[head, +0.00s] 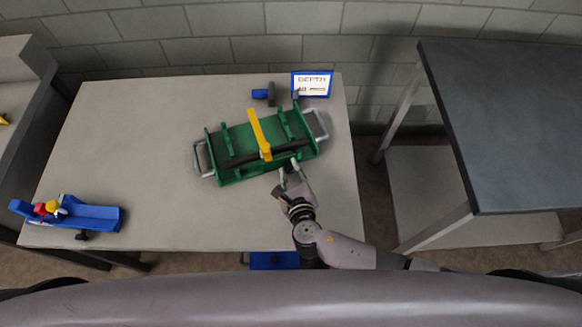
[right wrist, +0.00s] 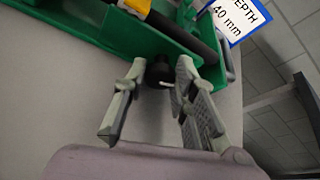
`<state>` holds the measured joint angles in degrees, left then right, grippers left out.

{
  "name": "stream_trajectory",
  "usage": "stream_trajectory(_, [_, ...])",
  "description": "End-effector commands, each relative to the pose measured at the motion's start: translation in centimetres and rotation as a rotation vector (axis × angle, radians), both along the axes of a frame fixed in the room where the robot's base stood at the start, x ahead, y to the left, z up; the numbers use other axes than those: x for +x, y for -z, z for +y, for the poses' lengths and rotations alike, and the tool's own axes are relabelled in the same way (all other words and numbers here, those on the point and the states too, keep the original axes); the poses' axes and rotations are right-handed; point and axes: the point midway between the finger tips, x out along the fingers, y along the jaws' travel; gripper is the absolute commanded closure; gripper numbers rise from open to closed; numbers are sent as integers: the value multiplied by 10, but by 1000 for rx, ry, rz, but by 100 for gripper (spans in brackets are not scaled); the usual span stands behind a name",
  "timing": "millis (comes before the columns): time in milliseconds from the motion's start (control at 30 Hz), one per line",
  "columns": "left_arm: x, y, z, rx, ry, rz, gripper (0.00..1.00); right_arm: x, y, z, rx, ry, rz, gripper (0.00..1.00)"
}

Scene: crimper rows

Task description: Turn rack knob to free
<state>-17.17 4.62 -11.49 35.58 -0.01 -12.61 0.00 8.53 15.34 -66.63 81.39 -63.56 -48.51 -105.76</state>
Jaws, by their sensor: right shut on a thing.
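The green rack (head: 236,172) sits on the table with a dark bar lying along it and a yellow arm (head: 259,134) across it. The rack (right wrist: 134,38) also fills the top of the right wrist view. A small black knob (right wrist: 158,73) with a white mark sticks out of its near side. My right gripper (head: 289,169) is at the rack's near side, and its fingertips (right wrist: 161,68) are shut on the knob from both sides. In the head view the gripper hides the knob. My left gripper is not in view.
A blue-framed sign reading DEPTH 40 mm (head: 312,84) stands behind the rack, beside a small blue and dark tool (head: 263,94). A blue holder (head: 92,215) with red and yellow parts is at the table's front left. The table's (head: 150,135) left middle is clear. A dark-topped table (head: 500,120) stands at right.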

Motion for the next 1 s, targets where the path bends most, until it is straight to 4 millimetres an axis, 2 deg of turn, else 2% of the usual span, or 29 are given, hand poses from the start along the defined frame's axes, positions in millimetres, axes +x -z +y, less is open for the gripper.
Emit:
stream_trajectory(100, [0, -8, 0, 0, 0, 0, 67, 0, -2, 1, -74, 1, -26, 100])
stream_trajectory(400, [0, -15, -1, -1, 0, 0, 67, 0, 0, 2, -204, 1, -71, 100])
stream_trajectory(967, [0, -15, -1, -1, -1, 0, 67, 0, 0, 2, -237, 0, -83, 100])
stream_trajectory(1000, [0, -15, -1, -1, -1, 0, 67, 0, 0, 2, -237, 0, -83, 74])
